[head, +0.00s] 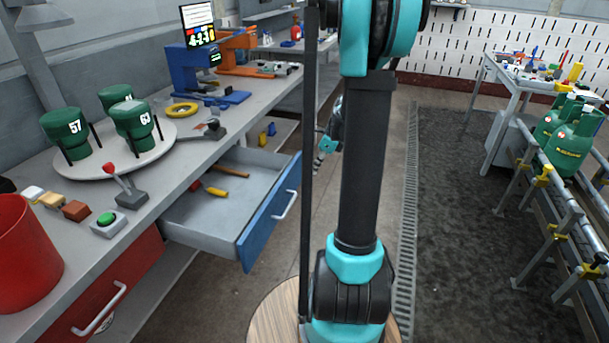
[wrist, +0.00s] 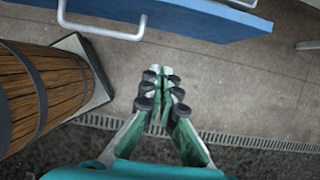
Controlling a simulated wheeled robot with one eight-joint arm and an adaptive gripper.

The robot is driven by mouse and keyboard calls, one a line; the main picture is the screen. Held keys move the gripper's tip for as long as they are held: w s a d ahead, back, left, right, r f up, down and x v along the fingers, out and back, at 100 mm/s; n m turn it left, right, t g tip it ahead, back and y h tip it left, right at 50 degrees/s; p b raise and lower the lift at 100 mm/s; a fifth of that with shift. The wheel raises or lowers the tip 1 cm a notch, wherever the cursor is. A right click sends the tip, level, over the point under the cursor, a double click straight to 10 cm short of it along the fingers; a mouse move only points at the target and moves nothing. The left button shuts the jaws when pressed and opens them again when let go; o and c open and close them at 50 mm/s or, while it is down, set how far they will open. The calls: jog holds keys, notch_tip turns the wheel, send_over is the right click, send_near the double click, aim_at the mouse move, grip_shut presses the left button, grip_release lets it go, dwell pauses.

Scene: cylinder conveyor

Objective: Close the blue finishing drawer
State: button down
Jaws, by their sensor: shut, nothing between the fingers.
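The blue drawer (head: 271,214) is pulled well out from under the workbench in the head view. In the wrist view the blue front (wrist: 200,18) and the handle (wrist: 100,36) cross the top. My gripper (wrist: 158,74) is shut and empty, pointing toward the drawer front and apart from it. In the head view my gripper (head: 320,158) shows small, beyond the drawer's right side, partly hidden by my arm.
A closed red drawer (head: 105,295) is at the lower left. The bench (head: 175,165) carries green cylinders on a turntable (head: 150,155), a red bin (head: 22,255) and a green button box (head: 108,223). A conveyor with green gas bottles (head: 570,140) stands right. Floor between is clear.

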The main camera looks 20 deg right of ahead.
jog(key=w+a+f, duration=0.4)
jog(key=a+f, duration=0.2)
jog(key=f, duration=0.2)
jog(key=shift+w+f, duration=0.15)
jog(key=shift+f, duration=0.15)
jog(key=shift+w+a, duration=0.1)
jog(key=shift+a, duration=0.05)
jog(key=w+a, duration=0.6)
jog(key=a, duration=0.2)
jog(key=w+a, duration=0.6)
jog(key=a, duration=0.2)
jog(key=w+a, duration=0.6)
jog(key=a, duration=0.3)
jog(key=shift+w+r, duration=0.1)
